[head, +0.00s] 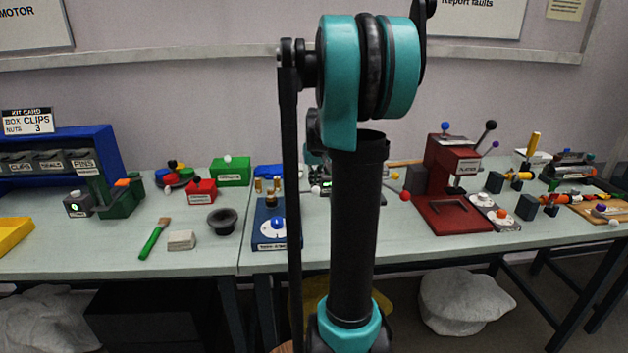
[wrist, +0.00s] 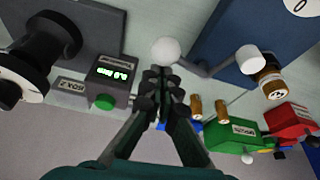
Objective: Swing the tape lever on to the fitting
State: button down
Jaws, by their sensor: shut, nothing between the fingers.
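In the wrist view a bent grey lever (wrist: 212,72), which looks like the tape lever, runs from a white ball knob (wrist: 165,51) to a white cylinder (wrist: 251,57) beside the blue station (wrist: 224,40). A brown fitting with a pale band (wrist: 271,82) stands next to that cylinder; I cannot tell if they touch. My gripper (wrist: 161,76) is shut and empty, its tips at or just short of the ball knob; contact is unclear. In the head view the blue station (head: 263,238) and brown fitting (head: 269,201) show left of my arm, which hides much of the lever and gripper.
A grey device with a green readout (wrist: 110,73) and green button is close left of my gripper. Two small brass cylinders (wrist: 195,106), a green box (wrist: 232,132) and a red box (wrist: 290,123) lie right. A red press (head: 455,185) stands right of my arm.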

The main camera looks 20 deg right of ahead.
aim_at(311, 191)
jog(key=shift+s+a+m+h, duration=0.2)
jog(key=shift+s+m+h, duration=0.15)
jog(key=shift+m, duration=0.25)
jog(key=shift+s+a+m, duration=0.3)
jog(key=shift+s+m, duration=0.05)
jog(key=shift+m, duration=0.35)
jog(key=m, duration=0.1)
jog(key=s+a+m+h, duration=0.1)
jog(key=m, duration=0.1)
jog(key=shift+s+a+g, duration=0.15)
jog(key=shift+a+g, duration=0.1)
jog(key=shift+g, duration=0.15)
jog(key=shift+s+a, duration=0.4)
jog(key=shift+a, duration=0.35)
